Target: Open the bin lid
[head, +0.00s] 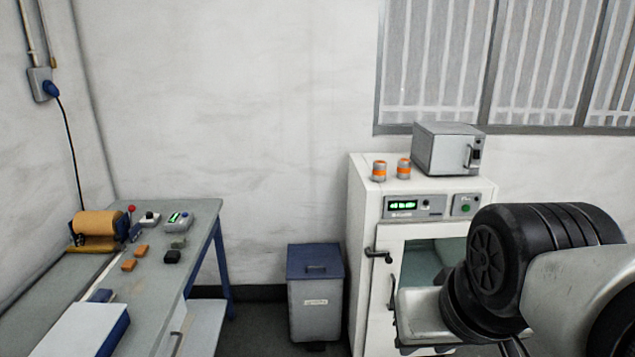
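The bin (315,309) is a grey box standing on the floor against the back wall, with a pale label on its front. Its blue lid (313,255) is closed and has a dark handle (316,269) on it. My arm enters from the right side of the head view, in front of the white cabinet and well to the right of the bin. My gripper is not visible; only thick black and grey arm links show.
A workbench (150,268) with a copper-coloured roll (98,224) and small devices stands left of the bin. A white cabinet (362,240) stands close on its right, with a tray (425,312) protruding and a grey box (440,150) on top. Floor between bench and bin is clear.

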